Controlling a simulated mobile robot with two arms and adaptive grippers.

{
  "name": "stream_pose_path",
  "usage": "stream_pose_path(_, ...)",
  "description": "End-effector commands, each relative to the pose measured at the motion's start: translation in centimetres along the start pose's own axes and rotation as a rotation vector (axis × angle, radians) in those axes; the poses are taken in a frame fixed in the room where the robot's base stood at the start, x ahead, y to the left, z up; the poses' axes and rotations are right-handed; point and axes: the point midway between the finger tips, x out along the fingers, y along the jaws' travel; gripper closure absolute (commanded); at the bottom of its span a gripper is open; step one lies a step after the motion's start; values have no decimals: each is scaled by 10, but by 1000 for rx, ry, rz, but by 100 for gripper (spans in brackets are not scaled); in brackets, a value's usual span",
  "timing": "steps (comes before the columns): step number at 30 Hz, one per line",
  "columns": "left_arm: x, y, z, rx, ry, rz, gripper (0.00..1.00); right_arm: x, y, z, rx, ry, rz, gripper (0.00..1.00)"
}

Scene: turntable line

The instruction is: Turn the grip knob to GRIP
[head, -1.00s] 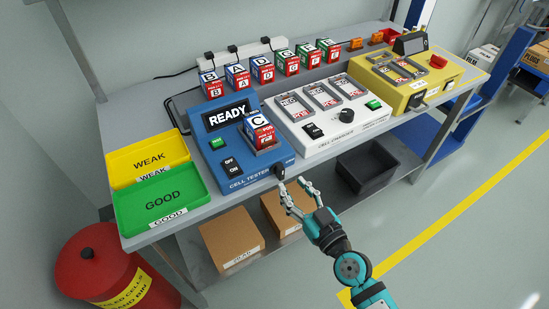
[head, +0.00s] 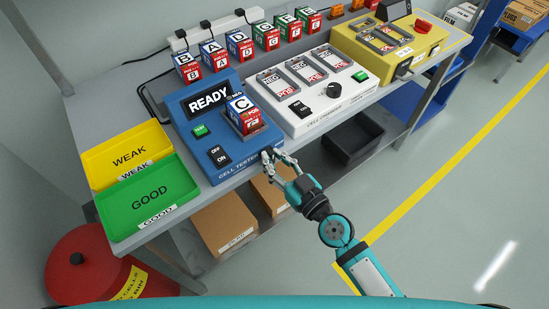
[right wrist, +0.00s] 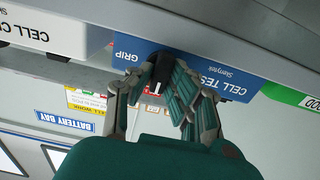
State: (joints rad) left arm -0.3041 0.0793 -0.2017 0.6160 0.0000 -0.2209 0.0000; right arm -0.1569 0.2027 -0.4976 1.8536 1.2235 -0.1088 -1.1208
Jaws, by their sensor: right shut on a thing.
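The blue cell tester (head: 233,165) stands at the left-middle of the bench. Its screen reads READY and a cell marked C (head: 243,115) sits in its slot. The black grip knob (right wrist: 160,72) is on the tester's front face, with GRIP printed beside it; the lettering is upside down in the right wrist view. A white mark shows on the knob, pointing down in that picture. My right gripper (head: 272,157) is at the tester's lower right front corner, shut on the knob, and hides it in the head view. My left gripper is not in view.
A white cell charger (head: 325,118) and a yellow machine (head: 395,60) stand to the right. Green GOOD (head: 170,222) and yellow WEAK (head: 100,175) trays lie left. A dark bin (head: 352,155) and cardboard boxes (head: 224,222) are below the bench.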

Motion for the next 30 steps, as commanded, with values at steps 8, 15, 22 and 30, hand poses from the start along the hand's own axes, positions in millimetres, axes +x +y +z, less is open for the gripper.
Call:
stream_pose_path(8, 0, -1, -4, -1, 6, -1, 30, 0, 0, 0, 3, 0, 0, 100)
stream_pose_path(15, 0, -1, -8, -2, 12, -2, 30, 0, 1, 0, 67, 1, 0, 100)
stream_pose_path(22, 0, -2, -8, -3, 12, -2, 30, 0, 1, 0, 225, 1, 0, 100)
stream_pose_path(30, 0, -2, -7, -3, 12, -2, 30, 0, 2, 0, 477, 1, 0, 100)
